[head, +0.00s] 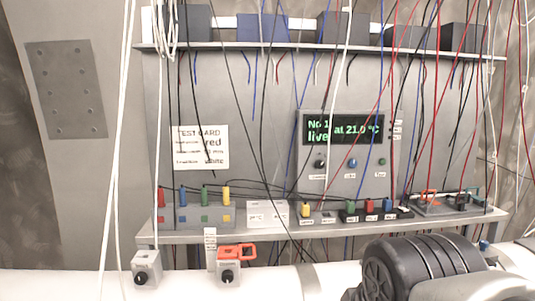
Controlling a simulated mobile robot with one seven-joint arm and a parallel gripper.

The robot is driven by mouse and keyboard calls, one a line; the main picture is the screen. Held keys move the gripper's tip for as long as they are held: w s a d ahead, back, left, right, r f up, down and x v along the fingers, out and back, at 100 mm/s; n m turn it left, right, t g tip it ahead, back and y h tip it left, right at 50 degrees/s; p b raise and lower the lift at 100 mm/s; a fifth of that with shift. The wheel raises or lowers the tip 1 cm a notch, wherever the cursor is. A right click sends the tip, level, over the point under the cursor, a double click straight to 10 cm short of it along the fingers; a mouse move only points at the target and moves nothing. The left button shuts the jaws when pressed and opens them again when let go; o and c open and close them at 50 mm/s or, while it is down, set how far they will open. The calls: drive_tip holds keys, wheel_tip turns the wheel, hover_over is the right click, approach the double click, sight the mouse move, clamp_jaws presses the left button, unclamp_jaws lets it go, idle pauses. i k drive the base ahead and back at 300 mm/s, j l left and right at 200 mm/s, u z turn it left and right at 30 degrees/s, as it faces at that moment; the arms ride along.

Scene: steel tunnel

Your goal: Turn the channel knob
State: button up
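A grey panel (338,185) on the rack's back wall carries a display (343,129) with green text reading "No 1 live at 21.0 °C", partly crossed by cables. Below the display are a black knob (319,164), a blue knob or button (352,162) and a green one (382,161). Small white labels sit under them, too small to read, so I cannot tell for sure which is the channel knob. A cable hangs close to the black knob. My gripper is not in view; a dark ribbed part of my arm shows at the lower right.
Many cables hang across the rack. A shelf (300,234) holds several coloured connectors and small boxes. Two small grey boxes with black knobs, one plain (146,262) and one with an orange guard (235,252), sit below it. A test card (201,147) is at left.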

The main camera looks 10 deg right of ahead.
sight(319, 164)
drive_tip(key=i+j+z, duration=0.15)
drive_tip(key=z, duration=0.25)
drive_tip(key=j+z, duration=0.25)
drive_tip(key=z, duration=0.15)
drive_tip(key=j+z, duration=0.4)
drive_tip(key=i+l, duration=0.1)
drive_tip(key=u, duration=0.05)
